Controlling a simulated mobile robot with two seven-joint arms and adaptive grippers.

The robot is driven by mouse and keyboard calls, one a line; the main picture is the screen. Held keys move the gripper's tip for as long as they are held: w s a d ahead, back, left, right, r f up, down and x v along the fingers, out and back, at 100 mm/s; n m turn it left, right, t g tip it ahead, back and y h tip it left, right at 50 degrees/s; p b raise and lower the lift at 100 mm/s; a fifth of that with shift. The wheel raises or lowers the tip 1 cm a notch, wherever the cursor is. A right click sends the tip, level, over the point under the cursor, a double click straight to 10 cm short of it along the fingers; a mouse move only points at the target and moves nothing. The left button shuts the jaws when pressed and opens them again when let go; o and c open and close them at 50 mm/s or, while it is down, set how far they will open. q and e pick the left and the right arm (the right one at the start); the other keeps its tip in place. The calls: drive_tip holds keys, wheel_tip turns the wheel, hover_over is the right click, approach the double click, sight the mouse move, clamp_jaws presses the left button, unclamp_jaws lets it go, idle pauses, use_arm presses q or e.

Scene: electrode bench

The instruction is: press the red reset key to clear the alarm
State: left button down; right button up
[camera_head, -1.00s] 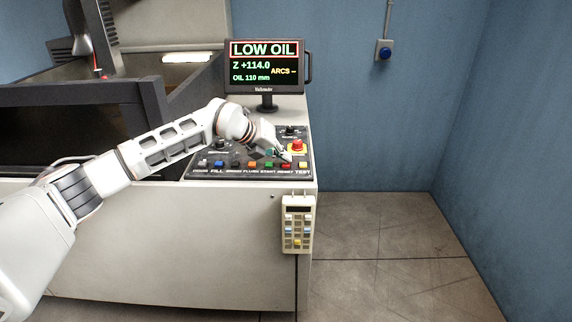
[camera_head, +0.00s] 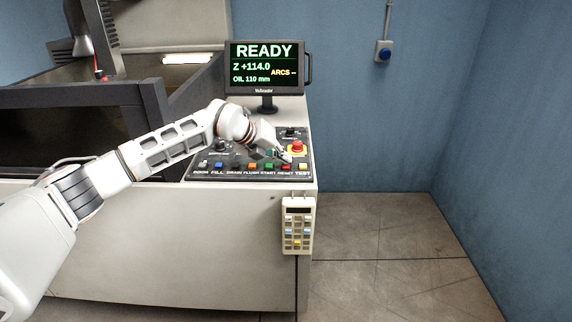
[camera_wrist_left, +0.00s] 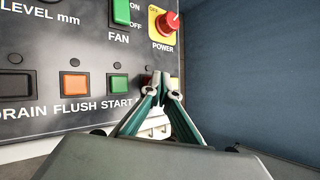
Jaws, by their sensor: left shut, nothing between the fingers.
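The red reset key (camera_head: 286,166) is in the front row of the black control panel (camera_head: 200,166), between the green start key (camera_head: 269,166) and the yellow test key (camera_head: 303,166). My left gripper (camera_head: 286,158) is shut and empty, with its fingertips at the reset key. In the left wrist view the shut fingertips (camera_wrist_left: 161,78) cover most of the reset key; whether they touch it I cannot tell. My right gripper is not in view.
A red power knob (camera_head: 297,146) on a yellow plate stands just behind the reset key. A beige handset (camera_head: 298,225) hangs on the cabinet front. The dark-framed tank (camera_head: 70,94) lies left. The floor (camera_head: 390,240) to the right is clear.

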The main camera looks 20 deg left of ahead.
sight(284, 166)
use_arm(q)
drive_tip(key=shift+r, duration=0.55)
drive_tip(key=shift+r+p, duration=1.9)
drive_tip(key=shift+r, duration=0.6)
drive_tip(key=shift+f, duration=0.1)
